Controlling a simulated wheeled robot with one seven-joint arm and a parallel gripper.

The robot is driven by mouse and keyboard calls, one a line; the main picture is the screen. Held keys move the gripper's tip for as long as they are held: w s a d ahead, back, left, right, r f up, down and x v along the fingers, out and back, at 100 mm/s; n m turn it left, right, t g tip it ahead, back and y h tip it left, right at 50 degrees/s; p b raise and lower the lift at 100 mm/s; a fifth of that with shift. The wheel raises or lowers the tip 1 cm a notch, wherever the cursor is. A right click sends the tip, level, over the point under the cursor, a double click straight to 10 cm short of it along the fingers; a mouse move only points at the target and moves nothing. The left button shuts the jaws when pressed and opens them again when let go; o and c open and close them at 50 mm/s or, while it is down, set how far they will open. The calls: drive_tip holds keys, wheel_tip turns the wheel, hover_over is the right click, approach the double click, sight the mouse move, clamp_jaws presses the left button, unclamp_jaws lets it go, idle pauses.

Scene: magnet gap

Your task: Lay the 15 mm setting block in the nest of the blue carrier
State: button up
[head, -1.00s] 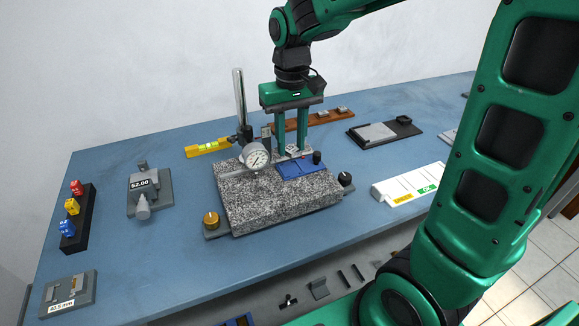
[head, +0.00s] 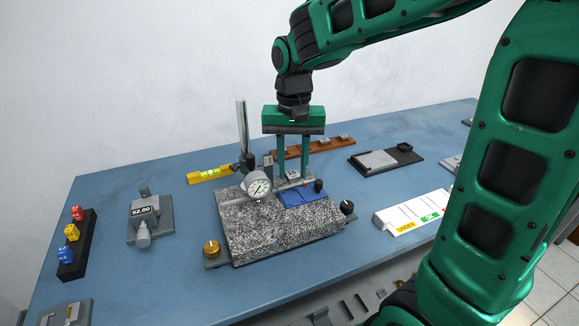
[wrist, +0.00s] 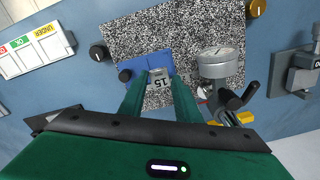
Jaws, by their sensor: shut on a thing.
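My gripper (head: 293,182) points down over the granite plate and is shut on the 15 mm setting block. In the wrist view the grey block (wrist: 159,78), marked 15, sits between my fingertips (wrist: 160,84). The blue carrier (head: 305,197) lies on the granite plate and also shows in the wrist view (wrist: 140,65). The block is over or at the carrier's edge; I cannot tell whether it touches the nest. My fingers partly hide the carrier and its nest.
A dial gauge (head: 258,187) on a post stands close to the left of my gripper. The speckled granite plate (head: 270,235) has a black knob (head: 347,207) at its right. A brown rack (head: 325,145) with small blocks lies behind. A white labelled strip (head: 410,212) lies right.

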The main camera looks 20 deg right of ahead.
sight(292, 196)
drive_tip(key=shift+f, duration=0.15)
drive_tip(key=shift+f, duration=2.65)
drive_tip(key=shift+f, duration=0.15)
drive_tip(key=o, duration=1.2)
drive_tip(key=shift+c, duration=0.2)
drive_tip(key=c, duration=0.5)
drive_tip(key=shift+c, duration=0.2)
drive_tip(key=shift+r, duration=2.25)
drive_tip(key=shift+o, duration=0.6)
drive_tip(key=o, duration=0.4)
